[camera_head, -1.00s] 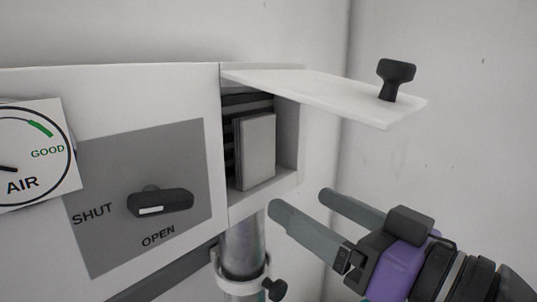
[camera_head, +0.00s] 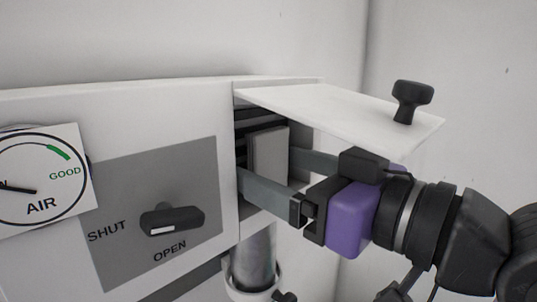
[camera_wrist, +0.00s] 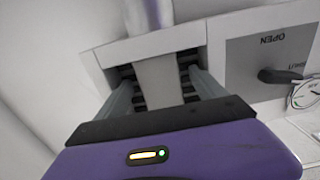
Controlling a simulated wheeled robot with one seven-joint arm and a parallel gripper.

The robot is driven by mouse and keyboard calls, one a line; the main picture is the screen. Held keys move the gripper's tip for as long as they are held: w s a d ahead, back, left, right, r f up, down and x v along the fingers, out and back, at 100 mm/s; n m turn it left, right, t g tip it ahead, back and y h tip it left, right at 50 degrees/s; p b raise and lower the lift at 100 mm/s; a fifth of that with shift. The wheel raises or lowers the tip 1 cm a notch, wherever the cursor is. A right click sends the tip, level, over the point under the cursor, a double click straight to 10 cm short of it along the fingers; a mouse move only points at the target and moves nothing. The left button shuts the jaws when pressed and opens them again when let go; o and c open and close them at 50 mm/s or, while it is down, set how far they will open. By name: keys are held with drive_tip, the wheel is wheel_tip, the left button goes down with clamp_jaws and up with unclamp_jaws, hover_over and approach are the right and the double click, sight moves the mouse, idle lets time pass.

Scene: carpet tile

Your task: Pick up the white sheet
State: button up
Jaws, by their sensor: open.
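The white sheet (camera_head: 268,152) is a pale upright panel in the open slot of the white box, in front of dark slats. My gripper (camera_head: 268,172) reaches into the slot with its fingers open, one on each side of the sheet. In the wrist view the sheet (camera_wrist: 158,82) stands between the two grey fingers (camera_wrist: 160,88), with a dark gap on both sides. The fingertips are inside the slot. In the head view the near finger covers the sheet's lower part.
A raised white flap (camera_head: 340,112) with a black knob (camera_head: 411,101) hangs over my gripper, close above it. Left are a SHUT/OPEN handle (camera_head: 172,219) and an AIR gauge (camera_head: 40,180). A metal pipe (camera_head: 252,262) runs below the box (camera_head: 160,110).

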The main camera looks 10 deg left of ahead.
drive_tip(key=shift+w+a, duration=0.45)
drive_tip(key=shift+a, duration=0.1)
drive_tip(key=c, duration=1.4)
drive_tip(key=shift+r, duration=0.15)
